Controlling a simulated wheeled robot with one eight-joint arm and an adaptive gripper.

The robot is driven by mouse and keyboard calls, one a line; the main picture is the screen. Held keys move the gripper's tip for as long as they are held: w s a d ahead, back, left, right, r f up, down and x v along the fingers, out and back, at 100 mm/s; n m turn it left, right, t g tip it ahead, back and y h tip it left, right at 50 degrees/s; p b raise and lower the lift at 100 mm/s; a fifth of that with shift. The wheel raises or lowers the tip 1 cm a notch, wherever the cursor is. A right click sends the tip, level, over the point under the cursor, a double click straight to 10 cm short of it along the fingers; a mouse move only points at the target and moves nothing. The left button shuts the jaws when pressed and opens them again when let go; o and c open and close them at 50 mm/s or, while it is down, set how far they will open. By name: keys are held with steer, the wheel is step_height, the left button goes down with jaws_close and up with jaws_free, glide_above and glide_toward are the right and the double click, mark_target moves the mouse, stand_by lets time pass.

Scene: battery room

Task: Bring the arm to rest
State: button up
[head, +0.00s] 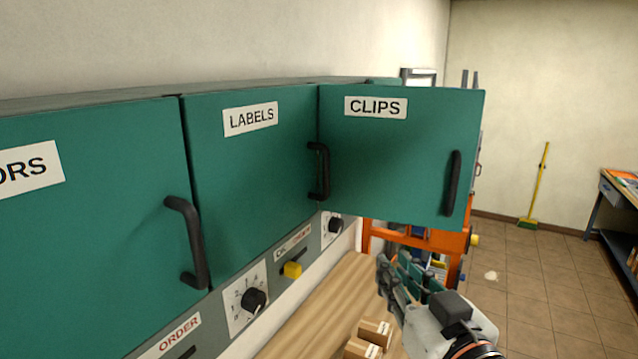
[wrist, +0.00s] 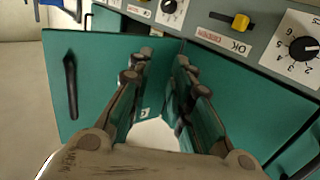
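My gripper (head: 396,272) is at the lower right of the head view, below the CLIPS cabinet door (head: 390,150) and over the workbench side. In the wrist view its two fingers (wrist: 163,60) stand apart with a gap between them and nothing held. The green CLIPS door also shows behind the fingers in the wrist view (wrist: 95,70), with its dark handle (wrist: 70,85) at the left. This door stands swung out from the cabinet row. Most of my arm is out of view.
The LABELS door (head: 255,150) and another green door (head: 90,220) line the wall at left, with protruding black handles. Below are knobs and a yellow slider (head: 291,270). Cardboard boxes (head: 374,333) sit on the wooden bench (head: 335,295). Tiled floor (head: 545,290) is open at right.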

step_height(320, 180, down, 13)
steer(key=a+n+g+y+b, duration=0.1)
steer(key=g+b, duration=0.2)
steer(key=b, duration=0.4)
steer(key=s+d+f+m+g+h+b, duration=0.1)
steer(key=s+d+f+g+b, duration=0.1)
steer(key=f, duration=0.6)
steer(key=s+d+f+m+g+h+b, duration=0.1)
steer(key=s+d+f+g+h+b, duration=0.1)
steer(key=d+f+b, duration=0.2)
steer(key=s+d+f+m+g+h+b, duration=0.1)
steer(key=s+d+f+g+h+b, duration=0.1)
steer(key=f+b, duration=0.4)
step_height(320, 180, down, 6)
steer(key=shift+d+r+m+g, duration=0.15)
steer(key=shift+d+m+g, duration=0.15)
steer(key=shift+d+g, duration=0.4)
